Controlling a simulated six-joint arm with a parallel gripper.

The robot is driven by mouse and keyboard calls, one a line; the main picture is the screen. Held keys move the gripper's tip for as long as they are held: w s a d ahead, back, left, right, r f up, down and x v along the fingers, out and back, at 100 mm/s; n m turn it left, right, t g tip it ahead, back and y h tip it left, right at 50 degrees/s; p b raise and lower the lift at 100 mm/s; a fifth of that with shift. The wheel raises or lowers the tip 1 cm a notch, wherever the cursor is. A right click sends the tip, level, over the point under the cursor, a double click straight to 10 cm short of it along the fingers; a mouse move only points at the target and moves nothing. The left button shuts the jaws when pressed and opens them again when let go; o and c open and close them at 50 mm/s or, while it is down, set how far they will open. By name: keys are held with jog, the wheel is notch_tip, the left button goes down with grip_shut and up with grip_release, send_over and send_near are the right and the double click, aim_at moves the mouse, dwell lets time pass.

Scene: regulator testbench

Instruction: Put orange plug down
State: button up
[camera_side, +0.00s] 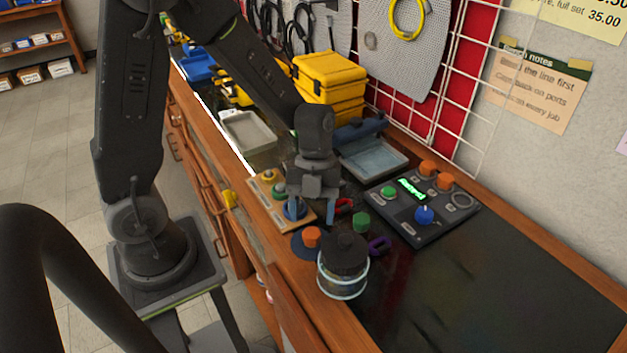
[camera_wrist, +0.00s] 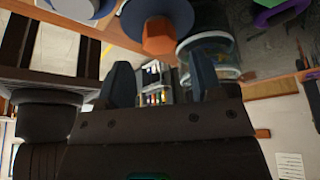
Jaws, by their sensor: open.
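The orange plug (camera_side: 312,235) shows a hexagonal orange top above a dark blue round base at the bench's front edge, beside a glass jar. In the wrist view the orange plug (camera_wrist: 158,37) appears with its wide dark blue round part, beyond my fingertips and apart from them. My gripper (camera_side: 312,203) is above the bench, just behind the plug in the side view, near the wooden board. In the wrist view my gripper (camera_wrist: 162,84) has its two fingers spread with nothing between them. Whether the plug's base rests on a holder I cannot tell.
A wooden board (camera_side: 265,200) with coloured plugs lies left. A green piece (camera_side: 361,222), a purple ring (camera_side: 379,245) and a control box (camera_side: 412,215) are right. The dark mat (camera_side: 500,290) is clear.

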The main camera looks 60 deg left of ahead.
jog(key=v, duration=0.8)
jog(key=s+r+n+t+y, duration=0.1)
jog(key=s+r+n+t, duration=0.3)
jog(key=n, duration=0.8)
jog(key=s+r+n+t+y, duration=0.2)
jog(key=s+r+n+t, duration=0.2)
jog(key=n, duration=0.9)
notch_tip(320, 180, up, 2)
jog(key=shift+s+d+r+y, duration=0.1)
jog(key=shift+s+d+y, duration=0.15)
jog(key=shift+s, duration=0.7)
